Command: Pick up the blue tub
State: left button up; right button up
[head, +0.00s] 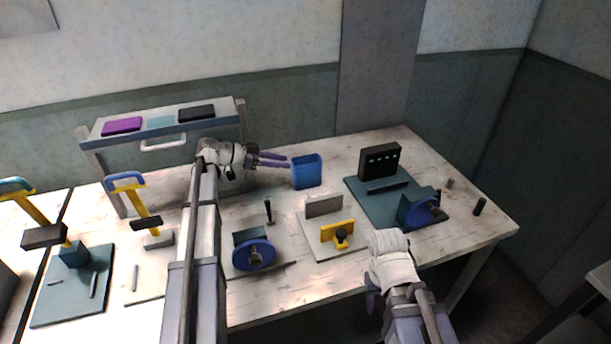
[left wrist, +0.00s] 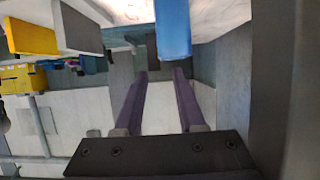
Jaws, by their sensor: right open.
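The blue tub (head: 306,174) stands upright and open-topped on the table, toward the back and middle. My left gripper (head: 286,161) is level with its upper part, just to its left, with both purple fingers pointing at it. In the left wrist view the blue tub (left wrist: 173,30) shows beyond the fingertips, a little right of centre. The left gripper (left wrist: 161,72) is open there, with nothing between its fingers. My right gripper (head: 372,302) is low at the table's front edge, open, partly hidden by its own wrist, far from the tub.
A raised shelf (head: 215,110) with purple, teal and black pads stands behind my left arm. A board with a yellow clamp (head: 337,234) lies in front of the tub. A green board (head: 372,205) with a black block (head: 380,160) lies to its right. A blue wheel device (head: 254,254) stands front left.

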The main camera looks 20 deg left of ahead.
aim_at(309, 165)
pick_arm(q)
jog(key=b+x, duration=0.3)
jog(key=x, duration=0.7)
jog(key=shift+w+d+f+b, duration=0.1)
jog(key=shift+w+d+b, duration=0.1)
jog(key=shift+b, duration=0.1)
jog(key=shift+s, duration=0.1)
grip_shut()
dwell(1.0)
